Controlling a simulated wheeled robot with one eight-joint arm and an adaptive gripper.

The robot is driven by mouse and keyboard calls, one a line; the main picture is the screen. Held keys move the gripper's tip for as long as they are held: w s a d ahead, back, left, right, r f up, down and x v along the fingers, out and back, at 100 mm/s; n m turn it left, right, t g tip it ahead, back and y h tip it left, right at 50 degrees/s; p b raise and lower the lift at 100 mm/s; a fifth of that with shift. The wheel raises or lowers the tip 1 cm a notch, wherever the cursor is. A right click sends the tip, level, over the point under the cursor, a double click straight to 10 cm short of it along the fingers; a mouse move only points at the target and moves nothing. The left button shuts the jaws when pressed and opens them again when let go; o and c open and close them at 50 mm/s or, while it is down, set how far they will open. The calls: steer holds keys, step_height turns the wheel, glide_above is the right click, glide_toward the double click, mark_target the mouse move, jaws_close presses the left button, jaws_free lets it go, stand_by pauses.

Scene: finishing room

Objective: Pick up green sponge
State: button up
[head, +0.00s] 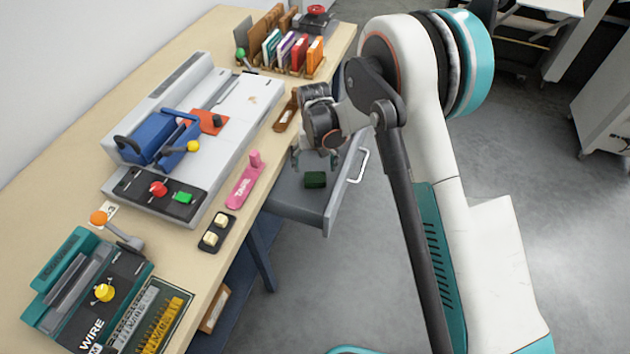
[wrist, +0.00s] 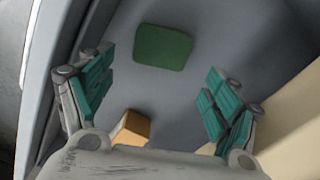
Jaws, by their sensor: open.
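The green sponge (head: 315,180) lies flat on the floor of an open grey drawer (head: 290,205) under the workbench. It also shows whole in the wrist view (wrist: 163,48), at the upper middle, beyond the fingertips. My gripper (head: 314,158) is over the drawer, above the sponge and apart from it. In the wrist view my gripper (wrist: 158,80) has its two teal-padded fingers spread wide with nothing between the pads.
An orange-brown block (wrist: 132,129) shows low between the fingers in the wrist view. The drawer front has a white handle (head: 359,166). The workbench (head: 195,255) carries a grey machine (head: 235,110), a pink tool (head: 244,182) and a rack of colored booklets (head: 290,52).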

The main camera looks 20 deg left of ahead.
mark_target(315, 173)
step_height(315, 173, down, 5)
steer(key=shift+w+r+b, duration=0.15)
steer(key=shift+b, duration=0.75)
steer(key=c, duration=0.8)
steer(key=shift+r, duration=0.1)
step_height(315, 173, up, 20)
steer(key=p, duration=0.6)
steer(key=shift+o, duration=0.8)
steer(key=c, duration=0.4)
